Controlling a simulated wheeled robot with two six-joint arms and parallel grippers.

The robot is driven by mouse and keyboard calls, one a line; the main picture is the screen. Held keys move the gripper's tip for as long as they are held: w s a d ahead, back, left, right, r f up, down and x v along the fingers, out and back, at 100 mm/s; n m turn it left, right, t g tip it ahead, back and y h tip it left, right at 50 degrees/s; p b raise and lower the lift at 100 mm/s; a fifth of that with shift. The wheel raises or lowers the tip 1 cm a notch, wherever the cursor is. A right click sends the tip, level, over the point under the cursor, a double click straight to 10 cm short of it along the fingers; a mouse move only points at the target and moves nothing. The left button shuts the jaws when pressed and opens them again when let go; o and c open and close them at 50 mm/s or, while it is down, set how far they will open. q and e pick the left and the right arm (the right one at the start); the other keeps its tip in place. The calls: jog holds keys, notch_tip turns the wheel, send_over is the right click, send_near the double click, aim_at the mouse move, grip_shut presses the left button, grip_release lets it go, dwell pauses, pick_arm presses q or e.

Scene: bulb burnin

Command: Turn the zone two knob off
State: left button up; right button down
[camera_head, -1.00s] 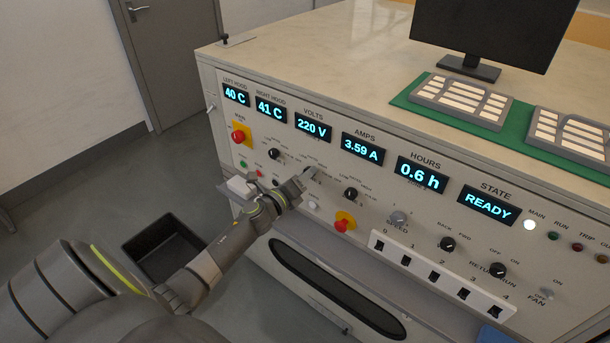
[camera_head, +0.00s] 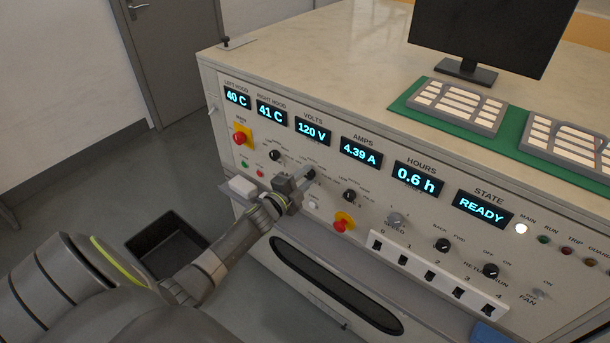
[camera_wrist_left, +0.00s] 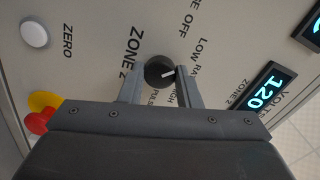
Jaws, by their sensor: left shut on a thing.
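The zone two knob (camera_wrist_left: 158,71) is a dark round knob with a white pointer mark, on the pale front panel (camera_wrist_left: 90,75). It shows in the left wrist view beside the ZONE 2 lettering, with the words OFF, LOW, HIGH and PULSE around it. Its pointer is toward the right of that view, near the LOW and HIGH wording. My left gripper (camera_head: 306,178) is at the panel below the volts display. In the left wrist view its fingers (camera_wrist_left: 161,80) are on both sides of the knob, shut on it. My right gripper is not in view.
The volts display (camera_head: 312,131) reads 120 V and the amps display (camera_head: 361,152) reads 4.39 A. Another dark knob (camera_head: 349,196) and a red-and-yellow button (camera_head: 343,222) are close to the right. A dark bin (camera_head: 166,245) stands on the floor.

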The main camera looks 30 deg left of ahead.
pick_arm(q)
jog(key=n+p, duration=0.2)
jog(key=n, duration=0.2)
jog(key=shift+r, duration=0.1)
jog(key=shift+n+p, duration=0.5)
jog(key=shift+n, duration=1.1)
jog(key=o, duration=1)
jog(key=s+b, duration=0.1)
jog(key=s, duration=0.4)
jog(key=s+a+b, duration=0.1)
jog(key=s, duration=0.5)
jog(key=s+b, duration=0.1)
jog(key=s, duration=0.5)
jog(key=shift+s+a, duration=0.2)
jog(key=shift+s, duration=0.05)
jog(key=shift+f, duration=0.2)
